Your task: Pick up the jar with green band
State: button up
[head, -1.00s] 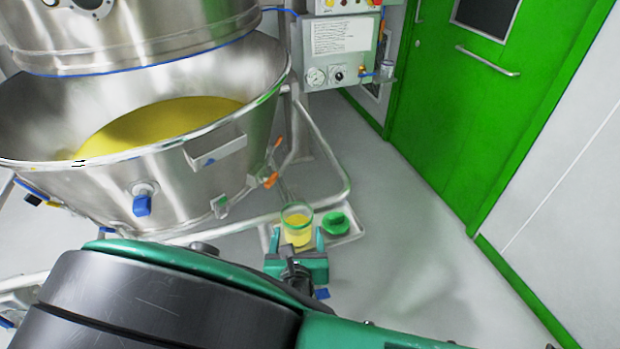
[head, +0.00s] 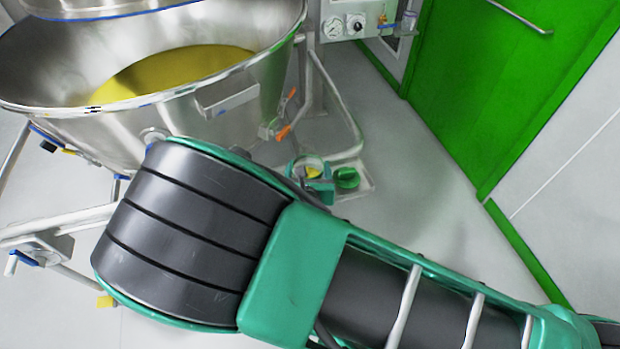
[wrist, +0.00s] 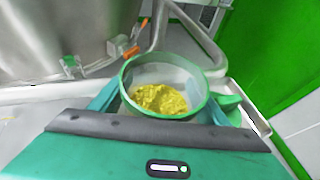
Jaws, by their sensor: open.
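The jar with green band (wrist: 160,74) stands open on a small tray, with yellow granules inside and a green ring around its rim. It also shows in the head view (head: 314,168), partly hidden by my arm and gripper. My gripper (wrist: 160,104) is open, with one finger at the left side of the jar and the other at its right. The gripper body hides the jar's lower front. I cannot tell whether either finger touches the jar.
A green lid (head: 346,178) lies on the tray (head: 364,188) just right of the jar. A large steel bowl (head: 190,112) with yellow material stands to the left, with orange-handled valves. A steel tube frame (head: 343,112) runs behind the tray. Open floor lies toward the green door (head: 490,90).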

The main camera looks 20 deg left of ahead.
aim_at(303, 157)
jog(key=c, duration=1.6)
jog(key=shift+r, duration=0.15)
jog(key=shift+r, duration=0.6)
jog(key=r, duration=0.1)
jog(key=a+r, duration=0.1)
jog(key=r, duration=0.1)
jog(key=shift+s+a+r, duration=0.15)
jog(key=shift+s+r, duration=0.05)
jog(key=shift+s, duration=0.15)
jog(key=s+a+r, duration=0.5)
jog(key=a+r, duration=0.1)
jog(key=a, duration=0.2)
jog(key=shift+s+a, duration=0.25)
jog(key=shift+s, duration=0.05)
